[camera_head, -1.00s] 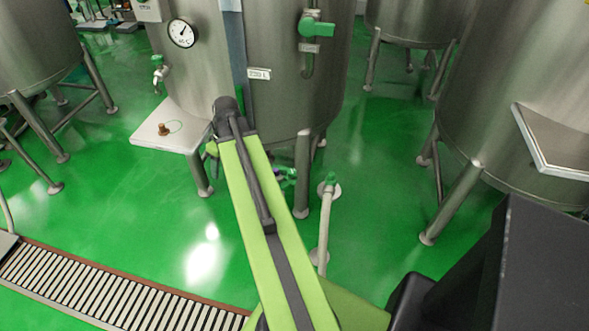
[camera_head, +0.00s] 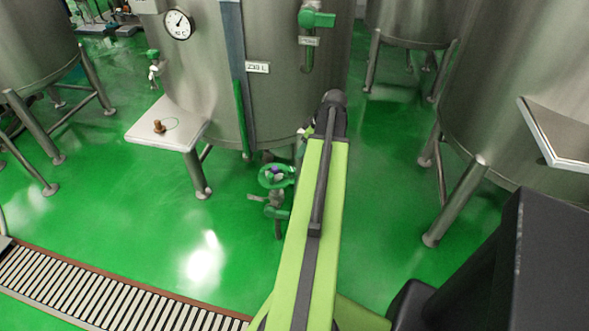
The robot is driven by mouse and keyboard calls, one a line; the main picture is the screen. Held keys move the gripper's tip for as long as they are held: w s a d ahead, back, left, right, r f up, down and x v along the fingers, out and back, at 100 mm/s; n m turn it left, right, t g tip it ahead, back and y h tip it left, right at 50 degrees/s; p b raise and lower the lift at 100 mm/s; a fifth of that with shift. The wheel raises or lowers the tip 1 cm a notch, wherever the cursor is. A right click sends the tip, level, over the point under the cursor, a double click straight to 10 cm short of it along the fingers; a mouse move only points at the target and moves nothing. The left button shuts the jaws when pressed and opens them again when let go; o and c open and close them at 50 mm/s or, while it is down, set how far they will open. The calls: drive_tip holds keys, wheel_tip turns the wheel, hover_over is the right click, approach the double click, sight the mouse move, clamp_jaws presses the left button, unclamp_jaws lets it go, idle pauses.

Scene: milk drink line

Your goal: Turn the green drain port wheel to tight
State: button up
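The green drain port wheel (camera_head: 264,180) shows low in front of the middle tank (camera_head: 290,75), just left of my arm. It is a round green handwheel with a small purple-blue spot near its centre, on a grey metal valve with a pipe below. I cannot tell from this view how tight it is. My lime-green and dark grey arm reaches up the picture, its far joint just right of and above the wheel. My gripper is hidden behind the arm, so its opening and any contact with the wheel do not show.
A metal side table (camera_head: 190,137) stands left of the wheel, with a small brown fitting (camera_head: 159,127) on it. Tank legs (camera_head: 196,175) stand nearby. A green-handled valve (camera_head: 316,18) is above. A slatted floor drain (camera_head: 100,295) lies at lower left. Green floor between is clear.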

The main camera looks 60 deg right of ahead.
sight(291, 169)
drive_tip(key=b+x, duration=1.1)
drive_tip(key=x, duration=0.2)
drive_tip(key=shift+s+f, duration=0.1)
drive_tip(key=shift+f, duration=0.35)
drive_tip(key=shift+w, duration=0.2)
drive_tip(key=shift+r, duration=0.1)
